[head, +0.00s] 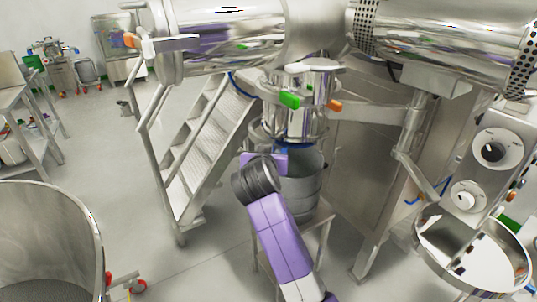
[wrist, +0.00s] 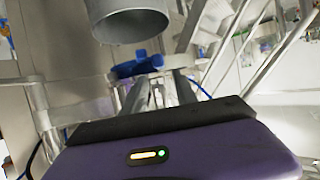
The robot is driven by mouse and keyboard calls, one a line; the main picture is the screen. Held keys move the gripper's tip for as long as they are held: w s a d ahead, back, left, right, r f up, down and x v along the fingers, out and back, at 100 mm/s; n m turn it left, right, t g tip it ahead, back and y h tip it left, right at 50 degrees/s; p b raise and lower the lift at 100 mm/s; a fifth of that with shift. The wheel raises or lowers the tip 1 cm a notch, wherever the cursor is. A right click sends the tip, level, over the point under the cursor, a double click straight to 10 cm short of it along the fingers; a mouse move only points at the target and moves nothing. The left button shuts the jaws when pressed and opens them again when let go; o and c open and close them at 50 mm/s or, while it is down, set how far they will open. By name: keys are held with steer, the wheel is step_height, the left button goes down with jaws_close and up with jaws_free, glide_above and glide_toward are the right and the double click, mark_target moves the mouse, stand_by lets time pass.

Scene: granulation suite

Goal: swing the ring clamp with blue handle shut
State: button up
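The blue handle (wrist: 138,67) of the ring clamp shows in the wrist view, just beyond my gripper (wrist: 160,84). My two fingers are apart, with a gap between them. The handle lies across the fingertips, mostly toward the left one; I cannot tell whether they touch. In the head view a small part of the blue handle (head: 281,148) shows under the steel vessel outlet, next to my purple wrist. My fingertips are hidden there. The clamp's ring is mostly hidden, so how far it stands open is unclear.
A grey steel drum (head: 306,180) stands under the outlet, close to my wrist. Green (head: 289,100) and orange (head: 334,105) handles sit above. Steel stairs (head: 205,140) are at the left, and a control panel (head: 490,165) is at the right. Floor is free at centre left.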

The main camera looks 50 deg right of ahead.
steer(key=shift+n+t, duration=0.3)
steer(key=shift+n, duration=0.4)
steer(key=w+a+f, duration=0.1)
steer(key=w+a+b, duration=0.1)
steer(key=a, duration=0.1)
steer(key=w+a+f+b, duration=0.1)
steer(key=a, duration=0.1)
steer(key=shift+w+a+f, duration=0.15)
steer(key=shift+w+f, duration=0.15)
jaws_close()
steer(key=w+a+f+n+g+h+b, duration=0.1)
steer(key=w+a+f+n+h+b, duration=0.2)
steer(key=n, duration=0.4)
steer(key=s+d+r+n+g+h+p, duration=0.1)
steer(key=d+n+p, duration=0.3)
steer(key=d, duration=0.6)
steer(key=shift+s+d+r+n+h, duration=0.15)
steer(key=shift+d+r+n+h, duration=0.2)
steer(key=shift+n+h, duration=0.75)
steer(key=shift+n+y, duration=0.3)
steer(key=shift+d, duration=0.1)
